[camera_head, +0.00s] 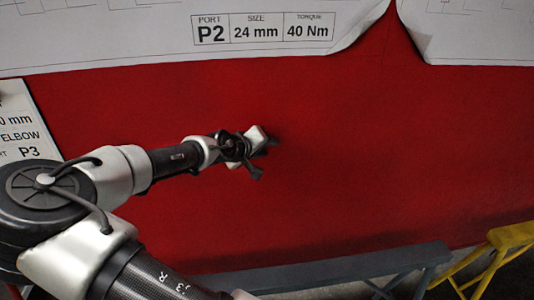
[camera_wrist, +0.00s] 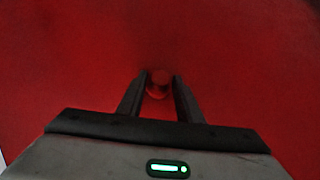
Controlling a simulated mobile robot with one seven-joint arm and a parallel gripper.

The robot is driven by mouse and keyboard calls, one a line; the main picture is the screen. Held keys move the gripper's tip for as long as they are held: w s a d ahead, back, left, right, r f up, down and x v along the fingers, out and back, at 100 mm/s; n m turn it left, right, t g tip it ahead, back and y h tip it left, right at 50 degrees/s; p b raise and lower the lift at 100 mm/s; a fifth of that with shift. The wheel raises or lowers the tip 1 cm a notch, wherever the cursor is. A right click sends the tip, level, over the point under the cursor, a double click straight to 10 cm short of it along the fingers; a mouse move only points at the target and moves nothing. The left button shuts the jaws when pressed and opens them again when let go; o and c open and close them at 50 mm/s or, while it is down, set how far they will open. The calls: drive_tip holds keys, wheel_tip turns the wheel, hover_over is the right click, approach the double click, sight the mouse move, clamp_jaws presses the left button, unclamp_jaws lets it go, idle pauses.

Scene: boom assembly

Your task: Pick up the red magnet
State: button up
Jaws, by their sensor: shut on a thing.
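The red magnet (camera_wrist: 158,82) is a small round red piece, close in colour to the red surface behind it. It sits between the two dark fingers of my gripper (camera_wrist: 158,92) in the wrist view. The fingers are shut on its sides. In the head view my gripper (camera_head: 268,158) is in front of the red panel (camera_head: 400,150). The magnet cannot be made out in that view. Whether the magnet touches the panel cannot be told.
A large white drawing sheet (camera_head: 120,40) with a P2 label covers the panel's top. Another sheet (camera_head: 470,30) is at upper right. A P3 card (camera_head: 22,130) is at left. A grey trestle (camera_head: 330,270) and a yellow trestle (camera_head: 510,237) stand below.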

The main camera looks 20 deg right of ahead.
wheel_tip(320, 180, up, 4)
drive_tip(key=s+a, duration=0.2)
drive_tip(key=s, duration=0.7)
drive_tip(key=s+a, duration=0.3)
drive_tip(key=s, duration=0.7)
drive_tip(key=shift+a+r, duration=0.15)
drive_tip(key=shift+r, duration=0.15)
drive_tip(key=shift+w, duration=0.2)
